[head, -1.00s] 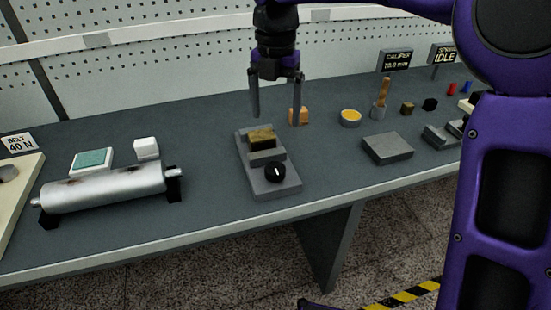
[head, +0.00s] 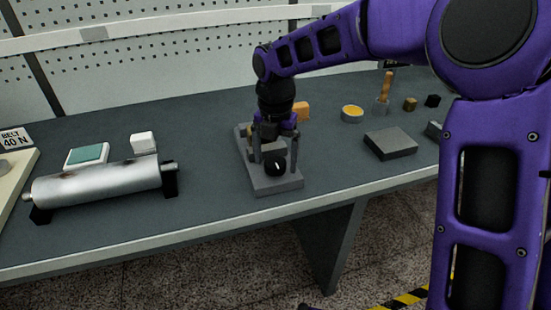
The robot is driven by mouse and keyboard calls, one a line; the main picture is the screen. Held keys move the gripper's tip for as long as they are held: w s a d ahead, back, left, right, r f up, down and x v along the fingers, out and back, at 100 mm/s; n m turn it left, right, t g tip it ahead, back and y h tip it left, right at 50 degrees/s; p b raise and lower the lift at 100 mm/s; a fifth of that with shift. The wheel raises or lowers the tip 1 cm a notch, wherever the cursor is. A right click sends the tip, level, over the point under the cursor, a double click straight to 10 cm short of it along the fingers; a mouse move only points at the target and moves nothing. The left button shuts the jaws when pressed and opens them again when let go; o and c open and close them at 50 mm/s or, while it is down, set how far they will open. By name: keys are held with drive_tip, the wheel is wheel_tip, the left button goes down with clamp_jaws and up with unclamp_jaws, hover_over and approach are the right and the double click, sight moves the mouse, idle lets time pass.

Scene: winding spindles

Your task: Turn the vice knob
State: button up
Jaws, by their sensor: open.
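The vice (head: 262,188) is a grey block on the bench, with a black round knob (head: 275,167) bearing a white mark on its near end. My gripper (head: 274,160) points down over the vice. Its two fingers are spread apart, one on the left and one on the right of the knob. I cannot tell whether the fingers touch the knob. The brownish block in the vice jaws is mostly hidden behind my gripper.
A metal roller (head: 98,187) lies on supports to the left, near a teal-topped pad (head: 86,155) and a white block (head: 143,143). A grey slab (head: 390,143) and a cup with yellow contents (head: 352,113) are to the right. The bench's front edge is close to the vice.

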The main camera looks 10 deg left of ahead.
drive_tip(key=c, duration=1.4)
drive_tip(key=shift+r, duration=0.1)
